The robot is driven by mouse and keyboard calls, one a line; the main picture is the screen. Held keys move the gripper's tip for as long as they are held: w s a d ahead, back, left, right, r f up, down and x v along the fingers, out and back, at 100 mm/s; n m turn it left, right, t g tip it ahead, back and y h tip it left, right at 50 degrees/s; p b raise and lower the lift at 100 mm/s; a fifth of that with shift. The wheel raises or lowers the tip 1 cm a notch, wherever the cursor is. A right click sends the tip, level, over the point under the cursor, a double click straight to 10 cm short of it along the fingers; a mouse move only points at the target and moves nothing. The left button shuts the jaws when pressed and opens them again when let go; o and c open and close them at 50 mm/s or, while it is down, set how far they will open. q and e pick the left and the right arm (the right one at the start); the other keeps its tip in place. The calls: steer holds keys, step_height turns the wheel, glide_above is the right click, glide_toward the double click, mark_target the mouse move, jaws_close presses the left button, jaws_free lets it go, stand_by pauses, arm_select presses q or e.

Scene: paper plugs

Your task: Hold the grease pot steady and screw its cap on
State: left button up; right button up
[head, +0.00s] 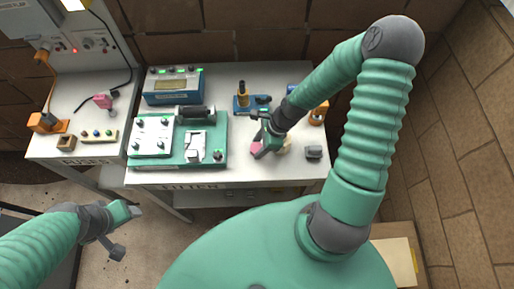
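I cannot pick out the grease pot or its cap for certain. A small beige thing (287,147) and a pink thing (257,151) show at my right gripper (265,150), low over the right part of the table. The gripper hides much of both, and I cannot tell whether its fingers are closed on either. A small orange and dark container (318,114) stands behind and to the right, partly hidden by my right arm. My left gripper (128,231) is open and empty, in front of the table at lower left, away from all objects.
The white table (245,173) holds a green fixture board (175,160), a blue instrument box (173,86), a blue stand (243,101) and a small grey block (313,152). A left side table (60,151) carries an orange tool (47,122) and a pink item (103,101).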

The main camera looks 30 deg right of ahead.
steer(key=shift+d, duration=0.1)
steer(key=shift+c, duration=2.3)
steer(key=shift+a, duration=0.25)
steer(key=c, duration=0.4)
steer(key=shift+a, duration=0.1)
